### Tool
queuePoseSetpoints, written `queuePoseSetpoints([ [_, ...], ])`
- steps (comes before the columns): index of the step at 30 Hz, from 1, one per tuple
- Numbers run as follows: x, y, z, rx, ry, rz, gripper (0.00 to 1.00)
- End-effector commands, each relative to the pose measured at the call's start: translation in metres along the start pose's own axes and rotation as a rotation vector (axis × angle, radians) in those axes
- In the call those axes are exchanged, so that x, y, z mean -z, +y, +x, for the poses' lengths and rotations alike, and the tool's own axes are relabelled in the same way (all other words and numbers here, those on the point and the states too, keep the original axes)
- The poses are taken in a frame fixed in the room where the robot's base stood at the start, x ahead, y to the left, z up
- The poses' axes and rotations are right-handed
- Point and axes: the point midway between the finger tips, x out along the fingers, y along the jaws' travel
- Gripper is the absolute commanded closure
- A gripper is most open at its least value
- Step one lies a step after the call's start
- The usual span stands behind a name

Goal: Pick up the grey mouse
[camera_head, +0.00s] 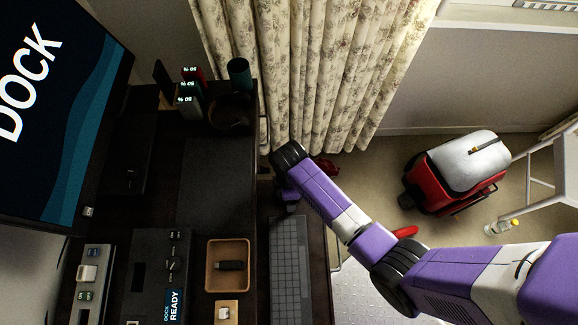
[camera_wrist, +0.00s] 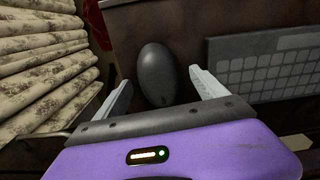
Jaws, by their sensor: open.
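The grey mouse (camera_wrist: 157,72) is a dark grey oval on the dark desk surface in the wrist view. It lies between the two spread fingers of my gripper (camera_wrist: 158,88), with a gap on each side. The fingers are open and hold nothing. In the head view my gripper (camera_head: 287,200) is low over the desk's right part, just above the keyboard's far end. The mouse is hidden there behind my arm.
A grey keyboard (camera_head: 289,270) lies close beside the mouse, and shows at right in the wrist view (camera_wrist: 270,65). A wooden tray (camera_head: 214,270) holds a small black stick. Curtains (camera_head: 320,80) hang beyond the desk edge.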

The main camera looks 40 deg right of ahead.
Motion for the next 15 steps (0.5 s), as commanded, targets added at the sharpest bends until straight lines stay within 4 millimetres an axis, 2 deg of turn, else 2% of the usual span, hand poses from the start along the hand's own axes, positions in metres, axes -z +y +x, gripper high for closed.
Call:
queuePoseSetpoints([
  [7,0.0000,0.0002,0.0022,-0.001,0.001,0.000,0.18],
  [8,0.0000,0.0002,0.0022,-0.001,0.001,0.001,0.22],
  [15,-0.0001,0.0000,0.0021,-0.001,0.000,0.001,0.69],
])
